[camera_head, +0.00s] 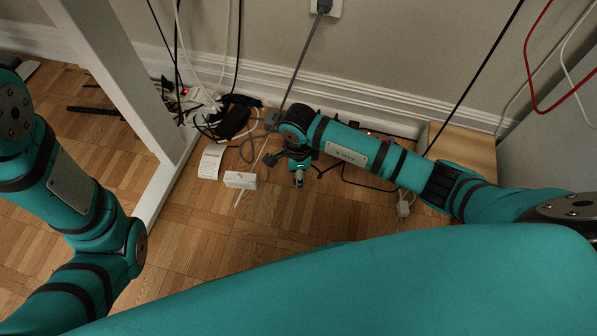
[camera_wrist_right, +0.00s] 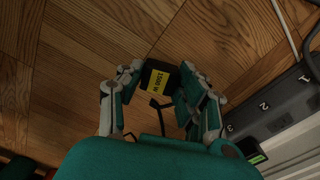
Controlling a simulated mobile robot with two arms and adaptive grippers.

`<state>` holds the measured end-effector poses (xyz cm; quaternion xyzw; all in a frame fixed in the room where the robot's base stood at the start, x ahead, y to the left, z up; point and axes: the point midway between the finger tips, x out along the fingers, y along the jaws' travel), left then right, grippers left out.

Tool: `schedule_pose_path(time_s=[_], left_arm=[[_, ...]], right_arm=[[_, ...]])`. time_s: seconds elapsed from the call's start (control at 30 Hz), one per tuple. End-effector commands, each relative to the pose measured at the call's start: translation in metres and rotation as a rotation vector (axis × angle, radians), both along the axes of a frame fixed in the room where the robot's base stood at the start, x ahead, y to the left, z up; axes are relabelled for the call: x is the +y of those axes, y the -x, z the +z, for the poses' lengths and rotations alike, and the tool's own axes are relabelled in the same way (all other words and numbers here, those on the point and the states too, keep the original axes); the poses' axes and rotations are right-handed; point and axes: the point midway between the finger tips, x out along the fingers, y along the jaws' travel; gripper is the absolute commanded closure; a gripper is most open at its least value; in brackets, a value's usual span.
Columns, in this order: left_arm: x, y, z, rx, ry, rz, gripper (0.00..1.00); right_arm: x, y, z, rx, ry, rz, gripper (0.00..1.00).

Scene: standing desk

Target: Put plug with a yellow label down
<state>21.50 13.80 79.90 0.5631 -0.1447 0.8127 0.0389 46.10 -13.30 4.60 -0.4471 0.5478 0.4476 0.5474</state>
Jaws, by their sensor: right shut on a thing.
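The plug with a yellow label (camera_wrist_right: 157,78) is black, and its label reads "1500 W" in the right wrist view. My right gripper (camera_wrist_right: 156,88) is shut on it, with a finger on either side. A dark cord shows by the plug between the fingers. In the head view my right gripper (camera_head: 299,180) points down over the wooden floor, and I cannot make out the plug there. From these views I cannot tell whether the plug touches the floor. My left arm shows at the left of the head view, but its gripper is out of frame.
A dark grey power strip (camera_wrist_right: 268,108) with numbered places lies right of the gripper. A white box (camera_head: 240,180) and a white paper (camera_head: 211,161) lie on the floor. Tangled cables and adapters (camera_head: 228,118) sit by the wall. Bare parquet (camera_head: 200,235) is clear in front.

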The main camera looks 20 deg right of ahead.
Motion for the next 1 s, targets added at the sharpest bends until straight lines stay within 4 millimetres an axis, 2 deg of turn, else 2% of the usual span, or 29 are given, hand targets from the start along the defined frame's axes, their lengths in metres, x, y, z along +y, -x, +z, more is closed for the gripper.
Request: schedule_pose_path(time_s=[0.13, 0.17, 0.3, 0.57, 0.67, 0.77, 1.0], left_arm=[[0.000, 0.000, -0.003, 0.000, 0.000, 0.000, 1.00], [0.000, 0.000, -0.002, 0.000, 0.000, 0.000, 1.00], [0.000, 0.000, -0.002, 0.000, 0.000, 0.000, 1.00], [0.000, 0.000, -0.002, 0.000, 0.000, 0.001, 1.00], [0.000, 0.000, 0.002, 0.000, 0.000, 0.001, 1.00], [0.000, 0.000, 0.014, 0.001, 0.000, 0.001, 1.00], [0.000, 0.000, 0.056, 0.001, 0.000, 0.001, 1.00]], right_arm=[[0.000, 0.000, -0.005, 0.000, 0.001, -0.001, 1.00], [0.000, 0.000, -0.004, 0.000, 0.001, -0.001, 0.60], [0.000, 0.000, -0.004, 0.000, 0.001, -0.001, 0.42], [0.000, 0.000, -0.004, 0.000, 0.000, -0.001, 0.41], [0.000, 0.000, 0.002, 0.000, -0.001, -0.001, 0.41], [-0.001, -0.001, 0.018, -0.001, 0.001, 0.000, 0.41], [-0.001, -0.001, 0.070, -0.003, 0.003, 0.000, 0.41]])
